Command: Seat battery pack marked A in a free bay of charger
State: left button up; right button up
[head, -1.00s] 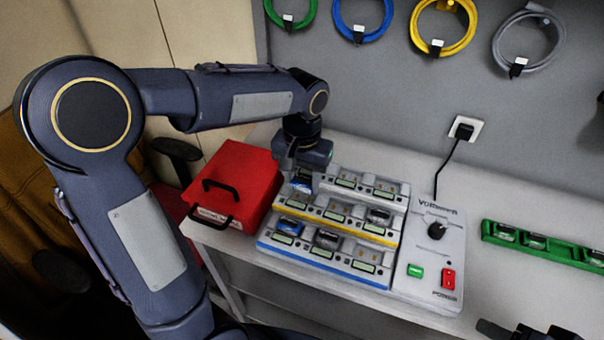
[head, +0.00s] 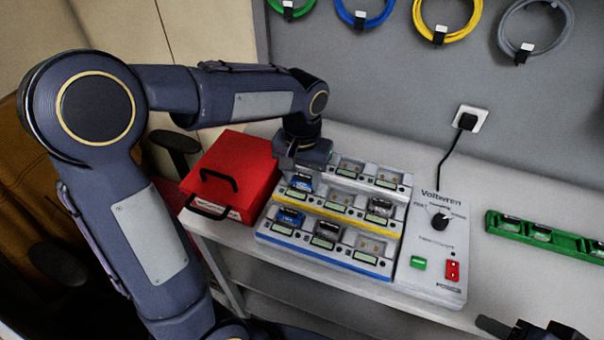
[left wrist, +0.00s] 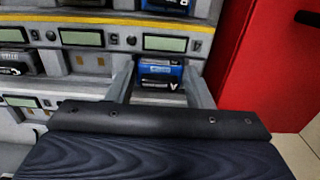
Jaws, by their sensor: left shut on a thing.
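The blue battery pack marked A (left wrist: 160,74) is between the two fingers of my left gripper (left wrist: 158,88), which is shut on it. In the head view this pack (head: 302,182) shows below my left gripper (head: 303,166), at the left bay of the charger's middle row. I cannot tell whether it is fully down in the bay. The charger (head: 396,258) has three stepped rows. Empty bays show in the back row, the middle of the middle row and the front right. The back-left bay is hidden by my gripper.
Other packs sit in the charger: a blue one (head: 290,216) and a dark one (head: 327,229) in front, another (head: 380,207) at middle right. A red case (head: 232,172) stands close on the left. A green rack (head: 545,236) lies to the right.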

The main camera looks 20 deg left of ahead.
pick_arm(q)
jog(key=shift+f, duration=0.3)
jog(key=o, duration=1.1)
jog(key=shift+r, duration=0.1)
notch_tip(320, 180, up, 8)
jog(key=shift+f, duration=0.15)
jog(key=shift+s+a, duration=0.15)
jog(key=shift+s, duration=0.15)
jog(key=s+f+t+h, duration=0.2)
jog(key=s, duration=0.7)
jog(key=s+f+n+t+h, duration=0.1)
jog(key=s+f+t, duration=0.1)
jog(key=s, duration=0.6)
jog(key=shift+s+f+t+h, duration=0.15)
jog(key=shift+s+t+h, duration=0.25)
jog(key=shift+t, duration=0.4)
